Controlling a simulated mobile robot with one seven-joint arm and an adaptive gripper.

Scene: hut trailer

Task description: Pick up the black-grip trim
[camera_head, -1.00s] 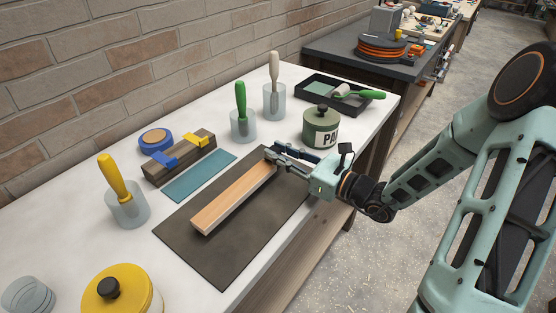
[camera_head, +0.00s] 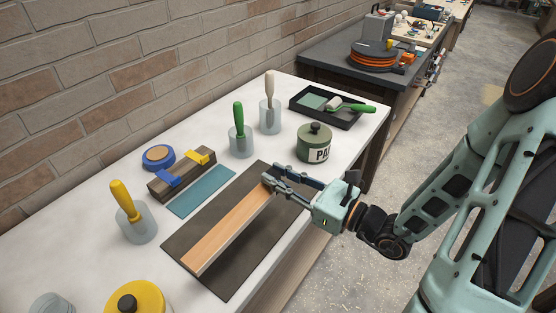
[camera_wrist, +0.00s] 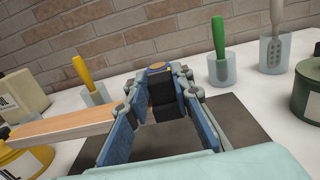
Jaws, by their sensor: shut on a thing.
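The trim is a long light-wood strip (camera_head: 232,228) with pale side edges, slanting over a dark mat (camera_head: 235,272). My gripper (camera_head: 270,181) is shut at its far end. In the wrist view my gripper's blue-lined fingers (camera_wrist: 160,112) are on either side of a black block (camera_wrist: 163,98), the trim's grip. The wood strip (camera_wrist: 70,127) runs off to the left behind the left finger. The trim appears raised a little off the mat, though the gap is hard to judge. The fingers hide part of the grip.
A green paint tin (camera_head: 314,145) stands right beyond my gripper. Cups with a green-handled tool (camera_head: 239,115), a pale-handled tool (camera_head: 269,88) and a yellow-handled tool (camera_head: 122,197) stand behind the mat. A yellow-lidded tin (camera_head: 140,300) stands at the near left.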

